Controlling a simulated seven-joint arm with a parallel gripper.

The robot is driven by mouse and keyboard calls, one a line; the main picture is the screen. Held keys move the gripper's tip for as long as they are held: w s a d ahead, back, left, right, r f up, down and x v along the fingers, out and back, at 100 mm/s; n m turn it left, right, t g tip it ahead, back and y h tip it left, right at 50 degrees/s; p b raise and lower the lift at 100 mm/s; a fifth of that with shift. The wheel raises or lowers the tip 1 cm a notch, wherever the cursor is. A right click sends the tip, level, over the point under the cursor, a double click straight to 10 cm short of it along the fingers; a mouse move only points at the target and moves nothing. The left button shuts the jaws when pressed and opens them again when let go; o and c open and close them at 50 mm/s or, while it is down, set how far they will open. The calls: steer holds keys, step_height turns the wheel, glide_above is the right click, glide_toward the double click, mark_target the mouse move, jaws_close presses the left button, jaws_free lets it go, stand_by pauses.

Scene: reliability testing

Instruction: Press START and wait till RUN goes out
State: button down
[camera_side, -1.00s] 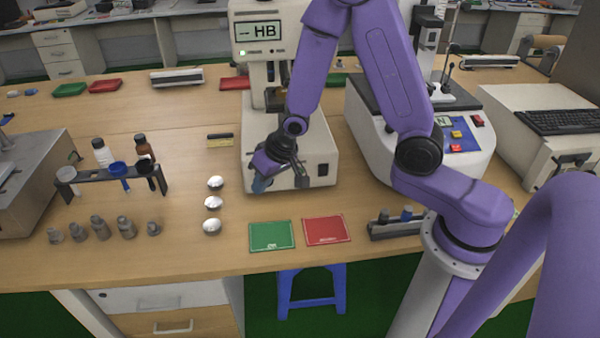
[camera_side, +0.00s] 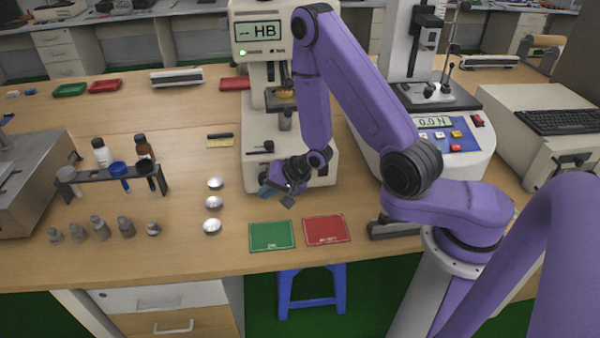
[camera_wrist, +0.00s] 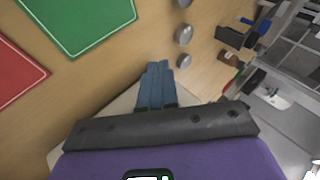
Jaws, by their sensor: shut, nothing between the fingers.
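The hardness tester, with a display (camera_side: 258,32) reading "-- HB", stands at the back centre. A small green lamp (camera_side: 242,53) is lit below the display, and a dark spot (camera_side: 275,52) sits to its right. Their labels are too small to read, so I cannot tell which is RUN or START. My gripper (camera_side: 268,191) is low in front of the tester's pale base (camera_side: 252,172), above the wood table. Its blue fingers (camera_wrist: 157,82) are together and empty in the wrist view. My gripper and forearm hide part of the base front.
Three silvery domes (camera_side: 213,203) stand left of my gripper. A green mat (camera_side: 271,236) and a red mat (camera_side: 326,230) lie in front. A force tester showing "0.0 N" (camera_side: 432,121), with coloured buttons, stands right. A vial rack (camera_side: 110,174) and metal weights stand left.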

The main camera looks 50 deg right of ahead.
steer(key=s+d+f+m+t+h, duration=0.1)
steer(key=s+m, duration=0.1)
steer(key=m, duration=0.1)
steer(key=s+d+m+t+h, duration=0.1)
steer(key=s+d+m+t, duration=0.1)
steer(key=s+m, duration=0.1)
steer(key=s+d+f+m+t, duration=0.1)
steer(key=s+m, duration=0.2)
steer(key=m, duration=0.2)
steer(key=shift+s+d+f+t+h, duration=0.25)
steer(key=shift+d+f+t+h, duration=0.05)
steer(key=shift+f+h, duration=0.1)
steer(key=shift+s+d+r+m+h, duration=0.1)
steer(key=shift+s+d+m+h, duration=0.25)
steer(key=shift+s+m, duration=0.45)
steer(key=shift+w, duration=0.15)
steer(key=shift+w+d, duration=3.05)
steer(key=shift+w, duration=0.1)
steer(key=shift+d, duration=0.1)
steer(key=shift+w+d, duration=0.2)
steer(key=shift+w, duration=0.1)
